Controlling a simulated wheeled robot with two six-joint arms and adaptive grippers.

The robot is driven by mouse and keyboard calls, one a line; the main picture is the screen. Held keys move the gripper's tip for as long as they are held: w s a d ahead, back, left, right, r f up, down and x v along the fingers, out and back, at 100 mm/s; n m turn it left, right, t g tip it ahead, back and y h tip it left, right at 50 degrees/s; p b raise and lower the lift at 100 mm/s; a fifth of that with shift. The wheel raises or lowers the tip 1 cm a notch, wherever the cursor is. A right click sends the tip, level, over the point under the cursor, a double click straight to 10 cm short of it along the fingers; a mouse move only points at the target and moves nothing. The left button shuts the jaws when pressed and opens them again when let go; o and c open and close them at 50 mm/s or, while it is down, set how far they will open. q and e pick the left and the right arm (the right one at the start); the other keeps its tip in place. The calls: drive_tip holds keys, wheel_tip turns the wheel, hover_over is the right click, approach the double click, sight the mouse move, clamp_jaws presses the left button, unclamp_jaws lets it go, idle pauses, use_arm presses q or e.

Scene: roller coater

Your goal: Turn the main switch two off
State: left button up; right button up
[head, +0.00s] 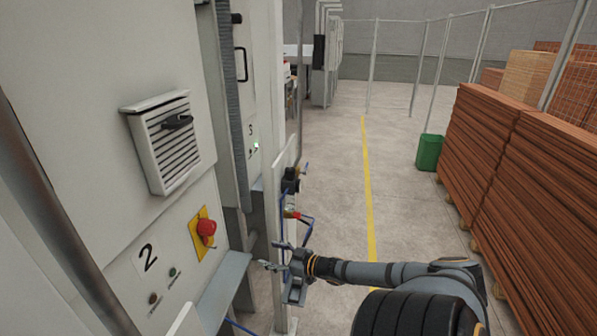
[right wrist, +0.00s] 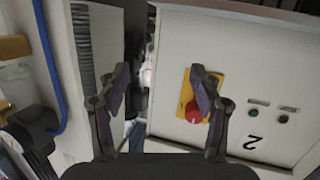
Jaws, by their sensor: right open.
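The main switch two is a red rotary knob (head: 206,228) on a yellow plate (head: 196,243), on a pale cabinet panel marked 2 (head: 147,257). My right gripper (head: 276,257) is open and empty, to the right of the switch and a little lower in the head view, apart from it. In the right wrist view the red knob (right wrist: 194,112) shows beside the right finger, which partly covers it and the yellow plate (right wrist: 186,88). The gap between the fingers (right wrist: 161,78) faces the panel's edge. The knob's exact angle is hard to tell. My left gripper is not in view.
Two small indicator buttons (head: 163,285) sit below the switch. A vent grille (head: 166,146) is above it. A grey ledge (head: 222,287) juts out below the panel. Blue pipes with a red valve handle (head: 291,215) stand near my right gripper. The floor aisle (head: 335,190) is clear.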

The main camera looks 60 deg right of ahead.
drive_tip(key=s+d+f+m+g+h+b, duration=0.1)
drive_tip(key=s+d+f+h+b, duration=0.1)
drive_tip(key=f, duration=0.7)
drive_tip(key=s+d+f+m+g+h+b, duration=0.1)
drive_tip(key=s+d+f+g+b, duration=0.1)
drive_tip(key=s+f, duration=0.3)
wheel_tip(320, 180, down, 5)
drive_tip(key=shift+d+r+h, duration=0.1)
drive_tip(key=shift+d+h, duration=0.15)
drive_tip(key=shift+h, duration=0.15)
drive_tip(key=s+a+f+m+g+h+b, duration=0.1)
drive_tip(key=s+a+f+g, duration=0.2)
drive_tip(key=s+f, duration=0.6)
drive_tip(key=s+a+f+g+b, duration=0.1)
drive_tip(key=s+a+f+g, duration=0.35)
drive_tip(key=f, duration=0.75)
drive_tip(key=s+a+f+g+y, duration=0.1)
drive_tip(key=s+a+f+g, duration=0.1)
drive_tip(key=s+a+f, duration=0.4)
drive_tip(key=s+a+f+g+y+b, duration=0.1)
drive_tip(key=s+a+f+g, duration=0.1)
drive_tip(key=s+a+f, duration=0.4)
drive_tip(key=s+a, duration=0.5)
drive_tip(key=a, duration=0.1)
drive_tip(key=shift+n+b, duration=0.3)
drive_tip(key=shift+n, duration=0.1)
drive_tip(key=shift+f, duration=0.1)
drive_tip(key=shift+c, duration=0.3)
